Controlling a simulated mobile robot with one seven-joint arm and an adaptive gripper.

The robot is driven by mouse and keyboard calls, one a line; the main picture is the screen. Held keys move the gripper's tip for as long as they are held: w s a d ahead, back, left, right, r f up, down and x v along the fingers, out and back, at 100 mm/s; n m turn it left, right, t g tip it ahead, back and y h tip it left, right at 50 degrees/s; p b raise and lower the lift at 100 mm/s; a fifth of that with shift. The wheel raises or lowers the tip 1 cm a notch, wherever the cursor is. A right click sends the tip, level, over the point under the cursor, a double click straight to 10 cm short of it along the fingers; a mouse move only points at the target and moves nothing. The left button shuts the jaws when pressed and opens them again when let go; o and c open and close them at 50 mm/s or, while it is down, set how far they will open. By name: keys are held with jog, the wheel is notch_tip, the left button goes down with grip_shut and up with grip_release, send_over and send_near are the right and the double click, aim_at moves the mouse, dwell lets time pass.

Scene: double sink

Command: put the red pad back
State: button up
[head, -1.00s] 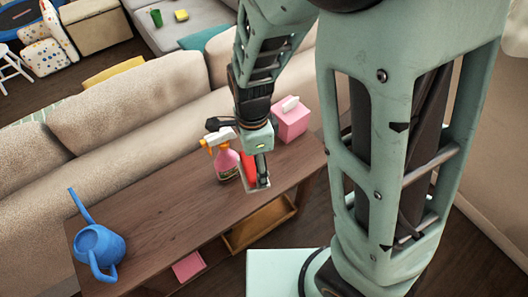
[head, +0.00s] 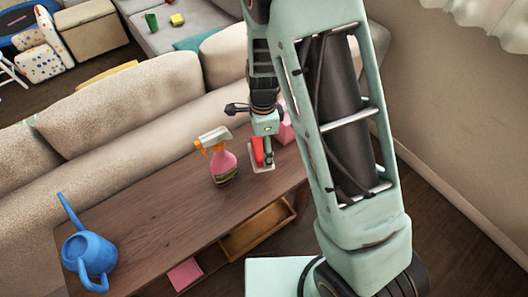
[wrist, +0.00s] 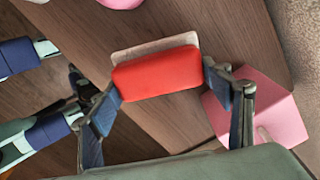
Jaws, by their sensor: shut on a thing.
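The red pad (head: 257,150) is held in my gripper (head: 265,158) over the right part of the wooden table. A pale flat layer (head: 262,169) shows below the red part. In the wrist view the red pad (wrist: 155,74) lies between my two fingers (wrist: 162,90), one at each end, and the pale layer (wrist: 150,48) shows along its far edge. I cannot tell whether the pad touches the table top. In the head view my fingers partly cover the pad.
A pink spray bottle (head: 222,168) stands left of my gripper. A pink box (wrist: 262,112) stands close by on the right. A blue watering can (head: 88,255) is at the table's left end. The table top (head: 150,210) between bottle and can is clear. A sofa (head: 120,100) runs behind.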

jog(key=shift+w+d+f+b, duration=0.1)
jog(key=shift+w+f+b, duration=0.1)
jog(key=shift+f, duration=0.85)
jog(key=shift+w+f+b, duration=0.1)
jog(key=shift+w+f, duration=0.1)
jog(key=shift+f, duration=0.8)
jog(key=shift+f, duration=0.25)
jog(key=o, duration=1)
jog(key=shift+r, duration=0.1)
notch_tip(320, 180, up, 12)
jog(key=shift+r+p, duration=0.2)
jog(key=shift+p, duration=0.75)
